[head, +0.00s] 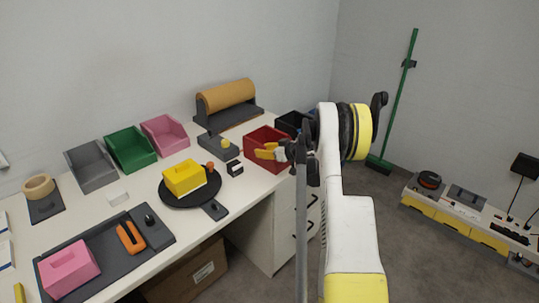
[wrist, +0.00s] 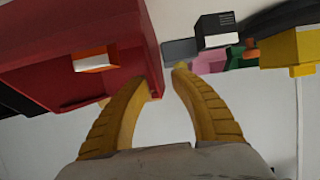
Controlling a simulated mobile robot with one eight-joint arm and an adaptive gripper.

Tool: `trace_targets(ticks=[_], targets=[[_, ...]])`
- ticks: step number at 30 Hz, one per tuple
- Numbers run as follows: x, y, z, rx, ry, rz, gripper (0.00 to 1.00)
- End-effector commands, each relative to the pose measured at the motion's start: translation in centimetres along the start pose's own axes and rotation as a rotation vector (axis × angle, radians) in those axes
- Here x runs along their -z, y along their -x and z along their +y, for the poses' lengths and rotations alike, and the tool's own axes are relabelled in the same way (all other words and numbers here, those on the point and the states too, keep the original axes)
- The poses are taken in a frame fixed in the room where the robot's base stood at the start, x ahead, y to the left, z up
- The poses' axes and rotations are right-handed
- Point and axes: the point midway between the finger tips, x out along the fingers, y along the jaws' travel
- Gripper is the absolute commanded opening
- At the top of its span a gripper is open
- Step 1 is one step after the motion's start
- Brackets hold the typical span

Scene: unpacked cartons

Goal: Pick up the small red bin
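The small red bin (head: 262,138) stands near the right end of the white table in the head view. The bin's edge shows close to the left fingertip, and the right finger is clear of the bin. I cannot tell whether a finger touches the bin.
A small black box (head: 235,168) and a black round tray (head: 175,196) with a yellow block (head: 184,178) lie left of the bin. A black bin (head: 289,121) is just behind it. Pink (head: 165,136), green (head: 131,149) and grey (head: 91,166) bins line the wall.

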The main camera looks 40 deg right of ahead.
Motion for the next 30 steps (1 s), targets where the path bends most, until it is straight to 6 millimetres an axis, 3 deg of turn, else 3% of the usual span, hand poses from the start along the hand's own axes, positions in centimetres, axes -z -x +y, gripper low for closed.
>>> trace_targets(ticks=[5,12,13,15,16,30], targets=[[-0.3,-3.0,0.0,0.001,0.001,0.000,0.29],[0.0,-3.4,0.1,0.000,0.000,0.000,0.29],[0.0,-3.4,0.1,0.000,0.000,0.000,0.25],[0.0,-3.4,0.1,0.000,0.000,0.000,0.04],[0.0,-3.4,0.1,0.000,0.000,0.000,0.00],[0.1,-3.3,0.1,0.000,0.000,0.000,0.00]])
